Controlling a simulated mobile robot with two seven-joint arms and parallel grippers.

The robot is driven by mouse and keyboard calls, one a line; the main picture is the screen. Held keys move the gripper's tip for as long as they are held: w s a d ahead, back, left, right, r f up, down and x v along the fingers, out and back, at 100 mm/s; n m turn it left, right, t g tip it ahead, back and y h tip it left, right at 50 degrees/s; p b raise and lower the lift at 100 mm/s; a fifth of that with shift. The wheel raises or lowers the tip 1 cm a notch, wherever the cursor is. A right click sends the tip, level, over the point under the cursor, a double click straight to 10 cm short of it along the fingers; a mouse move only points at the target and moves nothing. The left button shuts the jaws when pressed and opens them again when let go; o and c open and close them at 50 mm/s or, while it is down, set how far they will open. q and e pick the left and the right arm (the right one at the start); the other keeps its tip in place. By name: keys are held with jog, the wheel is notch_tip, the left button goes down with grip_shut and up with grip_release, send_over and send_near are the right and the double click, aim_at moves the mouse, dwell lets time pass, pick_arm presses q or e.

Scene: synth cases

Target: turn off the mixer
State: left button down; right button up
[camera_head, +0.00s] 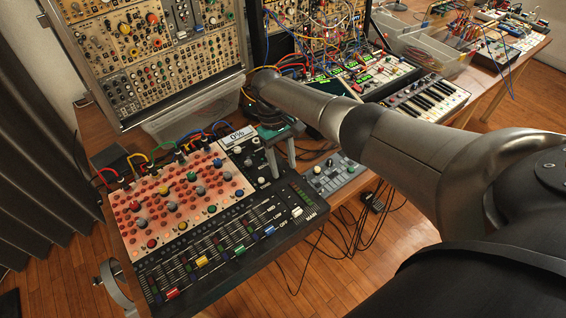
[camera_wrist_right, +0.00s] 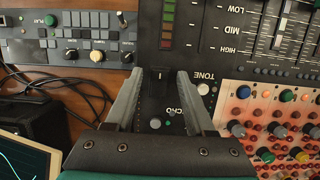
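The mixer (camera_head: 215,260) is a dark console with coloured faders and a red-dotted panel of coloured knobs; it lies on the table at the lower left in the head view. My right gripper (camera_head: 283,172) reaches down over its right part, below a small display reading 0%. In the right wrist view the gripper (camera_wrist_right: 160,74) is open. Its two grey fingers stand apart on either side of a small black part (camera_wrist_right: 159,75) on the mixer's dark panel. Whether they touch it, I cannot tell. My left gripper is not in view.
A small grey device (camera_head: 335,175) sits close right of the mixer. A tall synth case (camera_head: 155,55) stands behind, with patch cables nearby. A keyboard (camera_head: 425,97) stands further right. Loose black cables hang over the table's front edge.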

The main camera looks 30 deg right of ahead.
jog(key=p+v, duration=0.2)
jog(key=v, duration=1.3)
jog(key=shift+r, duration=0.15)
jog(key=shift+s, duration=0.1)
